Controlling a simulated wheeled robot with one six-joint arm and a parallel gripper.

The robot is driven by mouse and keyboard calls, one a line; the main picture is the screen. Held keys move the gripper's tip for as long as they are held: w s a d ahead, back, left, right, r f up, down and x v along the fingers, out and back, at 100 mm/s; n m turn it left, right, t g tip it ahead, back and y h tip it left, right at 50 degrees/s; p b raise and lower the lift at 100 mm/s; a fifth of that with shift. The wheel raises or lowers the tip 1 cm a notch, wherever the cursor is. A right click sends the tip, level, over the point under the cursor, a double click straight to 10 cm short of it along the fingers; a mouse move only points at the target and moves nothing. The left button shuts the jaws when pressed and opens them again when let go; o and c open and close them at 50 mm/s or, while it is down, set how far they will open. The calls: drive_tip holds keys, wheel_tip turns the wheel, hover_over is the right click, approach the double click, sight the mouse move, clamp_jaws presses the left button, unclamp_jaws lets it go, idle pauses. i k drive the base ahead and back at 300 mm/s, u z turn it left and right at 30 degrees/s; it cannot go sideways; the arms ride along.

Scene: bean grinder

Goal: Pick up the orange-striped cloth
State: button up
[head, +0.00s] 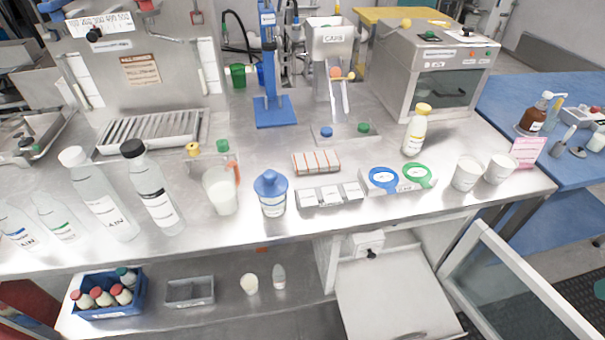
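The orange-striped cloth (316,162) lies on the steel bench top near the middle of the head view. It is a small, flat, pale rectangle with several orange stripes. Nothing covers it. My gripper is not in view.
A grey box (330,196) stands just in front of the cloth. A blue-lidded jar (271,193) is at its front left, and blue (381,178) and green (418,174) rings lie to the right. A low tray (345,131) is behind. A yellow-capped bottle (417,131) stands further right.

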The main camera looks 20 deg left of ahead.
sight(320, 161)
drive_tip(key=u, duration=0.4)
drive_tip(key=i, duration=0.3)
drive_tip(key=u, duration=1.25)
drive_tip(key=k, duration=1.3)
drive_tip(key=u, duration=1)
drive_tip(key=i, duration=1.5)
drive_tip(key=z, duration=1.1)
drive_tip(key=i, duration=0.75)
drive_tip(key=z, duration=0.85)
